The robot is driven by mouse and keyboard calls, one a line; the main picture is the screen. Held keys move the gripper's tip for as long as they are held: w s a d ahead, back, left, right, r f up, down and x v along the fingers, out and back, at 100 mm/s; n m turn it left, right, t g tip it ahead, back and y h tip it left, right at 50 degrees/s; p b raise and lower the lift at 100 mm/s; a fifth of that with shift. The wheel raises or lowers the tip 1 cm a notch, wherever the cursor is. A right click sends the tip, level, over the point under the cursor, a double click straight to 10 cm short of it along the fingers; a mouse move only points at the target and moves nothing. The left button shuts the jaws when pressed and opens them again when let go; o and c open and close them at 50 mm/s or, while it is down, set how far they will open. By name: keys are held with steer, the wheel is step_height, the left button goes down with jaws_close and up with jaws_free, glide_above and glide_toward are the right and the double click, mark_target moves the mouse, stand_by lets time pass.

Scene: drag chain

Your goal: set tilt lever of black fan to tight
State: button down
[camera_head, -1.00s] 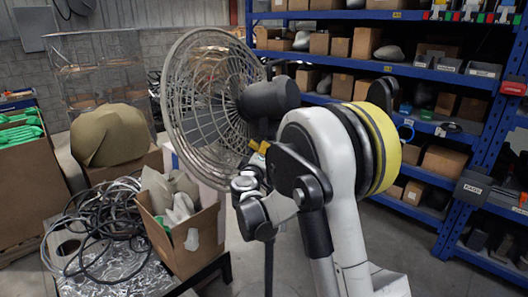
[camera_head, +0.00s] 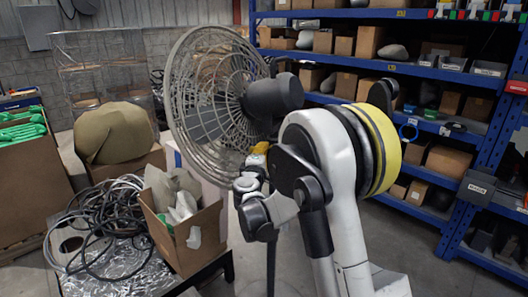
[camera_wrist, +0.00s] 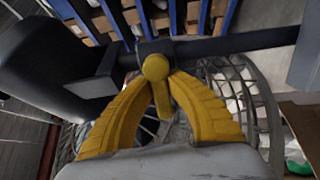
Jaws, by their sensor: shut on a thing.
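The black fan has a round wire cage (camera_head: 205,120) and a black motor housing (camera_head: 273,95) in the head view. In the wrist view, its housing (camera_wrist: 45,62) is at the left and a dark bar (camera_wrist: 235,44) runs to the right. The yellow tilt lever (camera_wrist: 162,100) has a round hub at the bar, and its handle points down in the picture. My gripper (camera_wrist: 160,82) has yellow fingers on both sides of the lever, with tips closed in just below the hub. In the head view, my wrist hides most of the lever.
A cardboard box (camera_head: 205,240) and coiled cables (camera_head: 95,225) lie on a low table at the left, near the fan. A blue shelf rack (camera_head: 440,75) with boxes stands behind at the right. Open floor shows between them.

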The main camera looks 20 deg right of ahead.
stand_by(0.3)
steer(key=c, duration=1.3)
jaws_free()
steer(key=shift+d, duration=0.1)
steer(key=v, duration=1.2)
